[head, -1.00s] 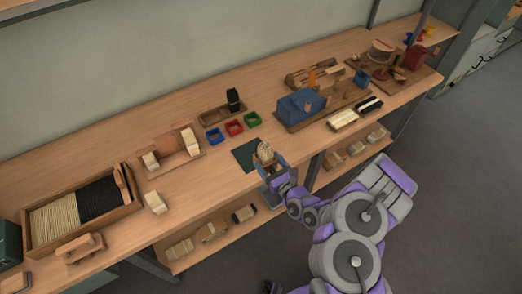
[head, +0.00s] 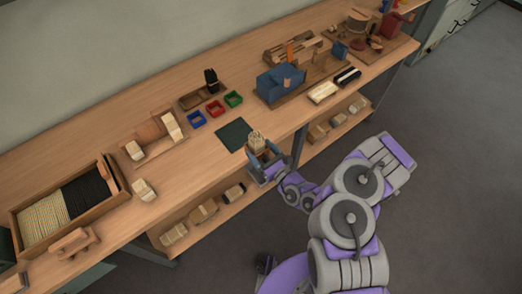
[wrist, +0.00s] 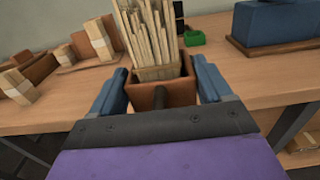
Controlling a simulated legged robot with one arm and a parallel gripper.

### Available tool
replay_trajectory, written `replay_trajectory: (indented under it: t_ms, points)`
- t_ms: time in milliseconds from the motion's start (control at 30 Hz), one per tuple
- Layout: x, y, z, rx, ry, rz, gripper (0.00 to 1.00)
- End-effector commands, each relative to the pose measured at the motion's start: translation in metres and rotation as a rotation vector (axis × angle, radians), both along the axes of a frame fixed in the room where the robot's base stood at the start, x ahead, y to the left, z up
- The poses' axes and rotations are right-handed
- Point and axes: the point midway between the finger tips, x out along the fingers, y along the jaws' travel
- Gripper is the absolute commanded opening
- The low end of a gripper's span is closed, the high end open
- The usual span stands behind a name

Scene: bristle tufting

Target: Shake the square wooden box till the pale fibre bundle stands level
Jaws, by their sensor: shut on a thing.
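The square wooden box (wrist: 176,95) is between the blue fingers of my gripper (wrist: 163,90) in the wrist view, and my gripper is shut on it. The pale fibre bundle (wrist: 148,38) stands in the box, its strands fanned out a little and their tops at uneven heights; the uppermost ends run out of the wrist view. In the head view my gripper (head: 265,166) holds the box at the bench's front edge, in front of the dark green mat, with the bundle (head: 257,140) pointing up. The lower part of the bundle is hidden inside the box.
The dark green mat (head: 232,135) lies bare behind the box. Blue, red (head: 215,109) and green small bins stand beyond it. A blue machine (head: 281,81) stands to the right. A tray of pale and black fibre (head: 121,199) lies at the left. A lower shelf (head: 220,215) holds several blocks.

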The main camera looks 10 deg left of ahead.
Motion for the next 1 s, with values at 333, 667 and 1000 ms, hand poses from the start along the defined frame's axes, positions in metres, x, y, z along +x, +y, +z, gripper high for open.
replay_trajectory:
  t_ms: [333,667,1000]
  points:
    - [0.000,0.000,-0.008,0.000,0.000,-0.001,0.43]
    - [0.000,0.000,-0.010,0.000,0.000,-0.002,0.43]
    - [0.000,0.000,-0.004,0.000,0.000,-0.001,0.43]
